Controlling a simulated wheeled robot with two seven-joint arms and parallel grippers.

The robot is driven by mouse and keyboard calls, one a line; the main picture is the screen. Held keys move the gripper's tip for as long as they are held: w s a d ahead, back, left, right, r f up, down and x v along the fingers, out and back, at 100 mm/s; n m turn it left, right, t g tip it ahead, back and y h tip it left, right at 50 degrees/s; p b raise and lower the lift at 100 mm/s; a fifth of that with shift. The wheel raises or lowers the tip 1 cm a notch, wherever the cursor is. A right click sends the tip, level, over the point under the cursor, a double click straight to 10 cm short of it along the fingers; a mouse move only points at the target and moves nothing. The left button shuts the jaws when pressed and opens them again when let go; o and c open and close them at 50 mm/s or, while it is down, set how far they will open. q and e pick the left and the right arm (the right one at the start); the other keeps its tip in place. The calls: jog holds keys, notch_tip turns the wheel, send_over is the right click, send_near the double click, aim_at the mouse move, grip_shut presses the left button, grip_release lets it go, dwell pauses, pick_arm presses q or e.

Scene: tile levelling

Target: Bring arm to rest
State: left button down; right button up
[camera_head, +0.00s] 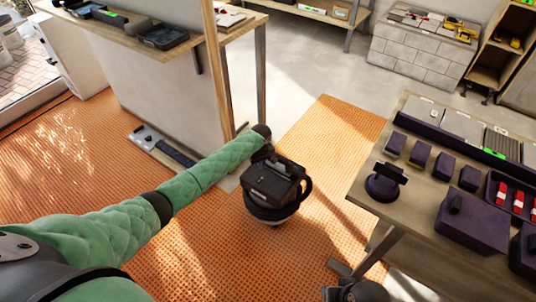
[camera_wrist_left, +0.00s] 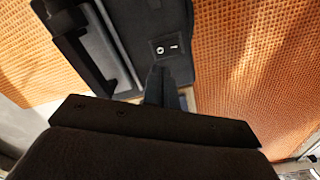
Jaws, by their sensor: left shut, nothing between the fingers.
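My left arm in its green sleeve reaches across to a black machine (camera_head: 272,183) with a boxy top, a side handle and a round base, standing on the orange perforated floor. In the left wrist view the machine's dark housing (camera_wrist_left: 150,20) with a power switch lies just beyond my left gripper (camera_wrist_left: 165,72). That gripper is shut with nothing between its fingers. Whether the fingertips touch the housing I cannot tell. A dark grey part at the bottom edge of the head view seems to be my right gripper (camera_head: 345,283); its fingers are not clear.
A wooden workbench (camera_head: 415,190) with purple cases and tile samples stands at the right. A partition with a wooden post (camera_head: 216,70) and shelf stands at the upper left. A low dark bar (camera_head: 165,147) lies at its foot. Orange floor (camera_head: 325,130) is clear behind the machine.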

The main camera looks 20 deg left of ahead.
jog(key=shift+f, duration=0.15)
